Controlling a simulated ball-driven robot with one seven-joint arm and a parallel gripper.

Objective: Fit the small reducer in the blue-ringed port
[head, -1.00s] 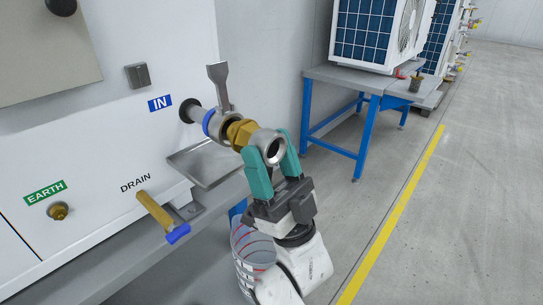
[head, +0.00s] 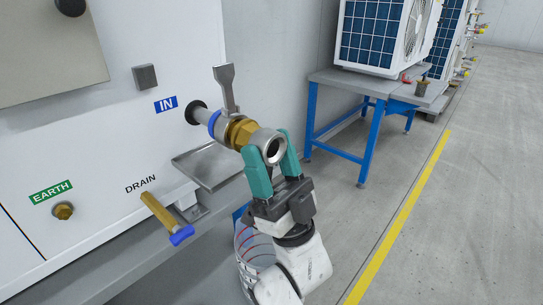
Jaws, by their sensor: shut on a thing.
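The reducer (head: 243,132) has a brass hex collar and a round grey end with an open bore facing me. My gripper (head: 269,157) has teal fingers shut on the grey end, one on each side. The blue-ringed port (head: 215,124) sticks out of the white panel under the IN label, with a grey lever handle standing up from it. The reducer's brass side meets the port's mouth, roughly in line with it. How deep it sits inside is hidden.
A shallow metal tray (head: 208,167) lies below the port. A drain valve with a brass body and blue end (head: 165,217) projects at lower left. A striped clear bucket (head: 252,245) stands below my gripper. A blue-legged table (head: 363,84) stands behind, with open floor at right.

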